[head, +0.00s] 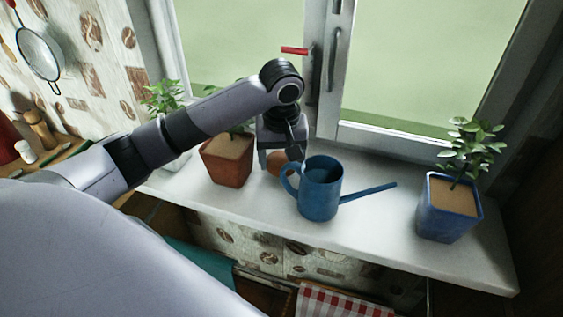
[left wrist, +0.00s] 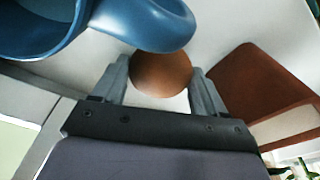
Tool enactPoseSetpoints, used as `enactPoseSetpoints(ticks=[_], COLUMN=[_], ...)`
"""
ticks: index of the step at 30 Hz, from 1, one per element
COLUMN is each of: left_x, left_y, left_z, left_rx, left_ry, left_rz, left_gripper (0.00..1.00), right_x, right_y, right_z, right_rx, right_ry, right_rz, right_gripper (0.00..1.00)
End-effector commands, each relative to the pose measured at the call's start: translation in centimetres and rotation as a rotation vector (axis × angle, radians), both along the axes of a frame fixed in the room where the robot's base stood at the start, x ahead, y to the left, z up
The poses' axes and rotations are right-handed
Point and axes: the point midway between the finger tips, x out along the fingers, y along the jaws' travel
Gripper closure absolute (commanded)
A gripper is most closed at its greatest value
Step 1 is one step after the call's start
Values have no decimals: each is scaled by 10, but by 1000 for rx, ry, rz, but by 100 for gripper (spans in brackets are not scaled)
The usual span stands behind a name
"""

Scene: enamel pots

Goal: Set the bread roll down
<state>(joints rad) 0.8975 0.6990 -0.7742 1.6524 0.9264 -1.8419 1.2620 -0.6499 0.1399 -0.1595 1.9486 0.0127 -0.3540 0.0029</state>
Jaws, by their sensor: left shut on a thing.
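A brown bread roll (left wrist: 161,74) is between the two fingers of my left gripper (left wrist: 161,82) in the left wrist view. In the head view the roll (head: 276,162) is partly hidden behind the left gripper (head: 276,160) and the blue can's handle. The left gripper is shut on it, low over the white windowsill (head: 370,215). I cannot tell whether the roll touches the sill. My right gripper is not in view.
A blue watering can (head: 322,195) stands just right of the roll, its handle very close. A terracotta pot (head: 227,165) with a plant is close on the left. A blue square pot (head: 448,212) stands at the right. The sill between can and blue pot is mostly clear, apart from the spout.

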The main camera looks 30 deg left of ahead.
Motion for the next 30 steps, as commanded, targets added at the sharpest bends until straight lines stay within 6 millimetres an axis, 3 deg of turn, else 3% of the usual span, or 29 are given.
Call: enactPoseSetpoints(ticks=[4,15,16,26,30], left_x=[0,0,0,0,0], left_y=[1,0,0,0,-1], left_z=[-15,-19,-19,-17,-5], left_rx=[1,0,0,0,-1], left_ry=[0,0,-1,-2,-5], left_rz=[1,0,0,0,-1], left_gripper=[57,57,18,17,17], right_x=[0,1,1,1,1], right_y=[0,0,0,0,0], right_z=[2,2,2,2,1], right_rx=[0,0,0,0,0], right_ry=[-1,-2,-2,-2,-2], right_rz=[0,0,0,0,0], right_gripper=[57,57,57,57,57])
